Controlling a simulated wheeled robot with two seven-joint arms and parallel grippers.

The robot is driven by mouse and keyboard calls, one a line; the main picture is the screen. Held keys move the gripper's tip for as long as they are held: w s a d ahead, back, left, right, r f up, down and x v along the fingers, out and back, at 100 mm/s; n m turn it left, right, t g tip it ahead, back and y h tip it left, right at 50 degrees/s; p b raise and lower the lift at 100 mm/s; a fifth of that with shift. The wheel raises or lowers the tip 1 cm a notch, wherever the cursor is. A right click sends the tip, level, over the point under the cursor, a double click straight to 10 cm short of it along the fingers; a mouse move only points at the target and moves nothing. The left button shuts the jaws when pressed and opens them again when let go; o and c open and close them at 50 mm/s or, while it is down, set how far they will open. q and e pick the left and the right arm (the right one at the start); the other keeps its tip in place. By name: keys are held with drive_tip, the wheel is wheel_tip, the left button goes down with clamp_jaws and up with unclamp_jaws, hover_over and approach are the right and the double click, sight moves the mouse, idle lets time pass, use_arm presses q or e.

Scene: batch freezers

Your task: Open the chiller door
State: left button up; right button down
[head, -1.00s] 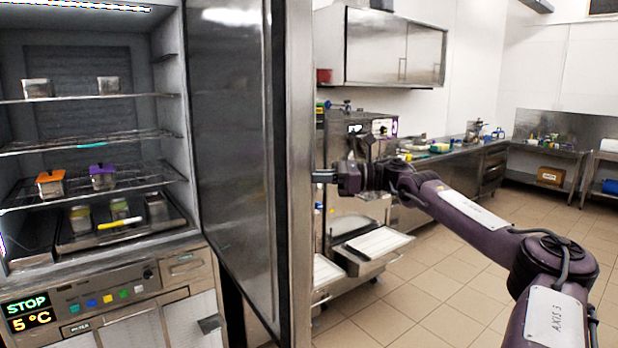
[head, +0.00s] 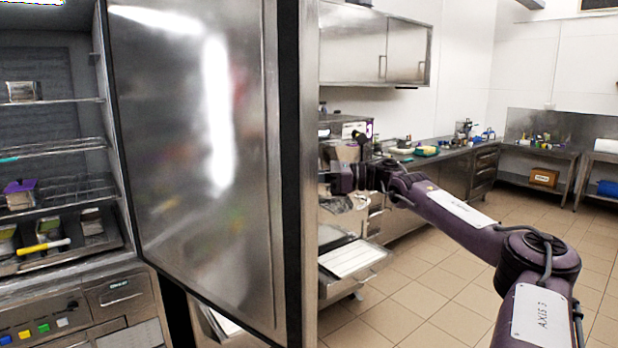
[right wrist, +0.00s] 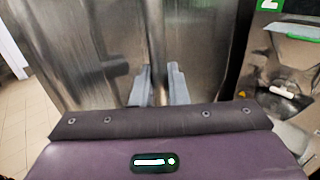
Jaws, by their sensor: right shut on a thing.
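The chiller door (head: 205,170) stands open, swung out to the right of the chiller's lit interior, its metal inner face toward me in the head view. My right gripper (head: 324,178) is at the outer side of the door's free edge. In the right wrist view its two grey fingers (right wrist: 159,85) are shut around the vertical metal door handle (right wrist: 157,45). In the head view the handle is hidden behind the door edge. My left gripper is out of view.
The chiller shelves hold a purple-lidded container (head: 20,194) and a tray (head: 70,250) with tubs. The control panel (head: 60,315) is below. Behind the door stand a steel machine (head: 350,258) and a long counter (head: 455,156). The tiled floor (head: 420,295) at right is clear.

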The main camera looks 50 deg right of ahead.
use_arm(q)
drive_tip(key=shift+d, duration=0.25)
use_arm(e)
drive_tip(key=shift+a, duration=0.1)
drive_tip(key=c, duration=1.8)
unclamp_jaws()
drive_tip(key=shift+o, duration=1.3)
drive_tip(key=shift+w, duration=0.2)
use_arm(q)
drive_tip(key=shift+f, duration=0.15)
use_arm(e)
drive_tip(key=shift+s, duration=0.1)
